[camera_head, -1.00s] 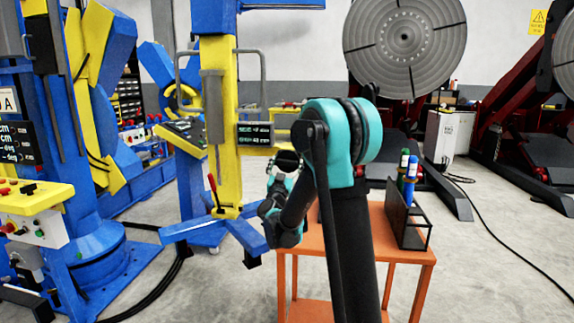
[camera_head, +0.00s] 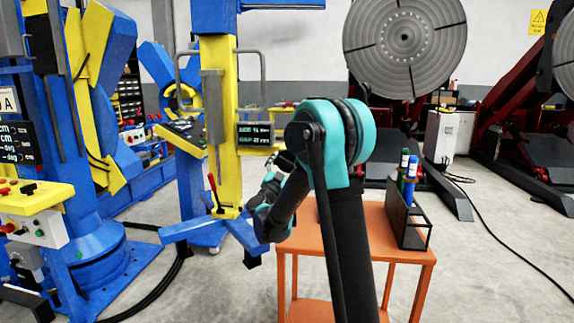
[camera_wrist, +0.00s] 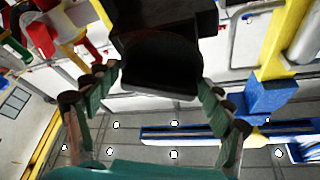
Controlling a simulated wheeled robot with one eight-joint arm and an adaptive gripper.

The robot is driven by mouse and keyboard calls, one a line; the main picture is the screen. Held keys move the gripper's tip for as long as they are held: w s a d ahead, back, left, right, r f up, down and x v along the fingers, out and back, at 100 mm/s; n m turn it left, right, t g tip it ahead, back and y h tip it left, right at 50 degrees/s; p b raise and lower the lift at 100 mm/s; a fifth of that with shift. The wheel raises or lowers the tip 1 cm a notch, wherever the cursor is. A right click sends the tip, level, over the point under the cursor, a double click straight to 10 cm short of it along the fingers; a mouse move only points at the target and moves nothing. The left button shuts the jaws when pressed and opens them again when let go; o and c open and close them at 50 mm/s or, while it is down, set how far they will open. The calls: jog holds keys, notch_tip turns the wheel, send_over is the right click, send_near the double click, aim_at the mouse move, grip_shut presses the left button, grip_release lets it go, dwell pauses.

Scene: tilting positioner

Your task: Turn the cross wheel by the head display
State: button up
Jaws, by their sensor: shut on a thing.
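The head display (camera_head: 256,135), a small black screen with pale text, is fixed at the right side of the yellow column. My gripper (camera_head: 285,160) is just below and right of it, small and partly hidden by my arm. In the wrist view my gripper's (camera_wrist: 156,78) two green, dark-tipped fingers are shut on a dark, blocky part (camera_wrist: 160,65), which looks like a piece of the cross wheel. The fingertips touch its two sides. The rest of the wheel and its turn angle cannot be made out.
A yellow and blue column (camera_head: 222,110) with a grey handle frame stands beside my gripper. An orange table (camera_head: 325,245) with a black rack of bottles (camera_head: 408,215) is below right. A large grey disc (camera_head: 404,45) stands behind.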

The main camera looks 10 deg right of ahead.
jog(key=o, duration=0.9)
jog(key=v, duration=1.2)
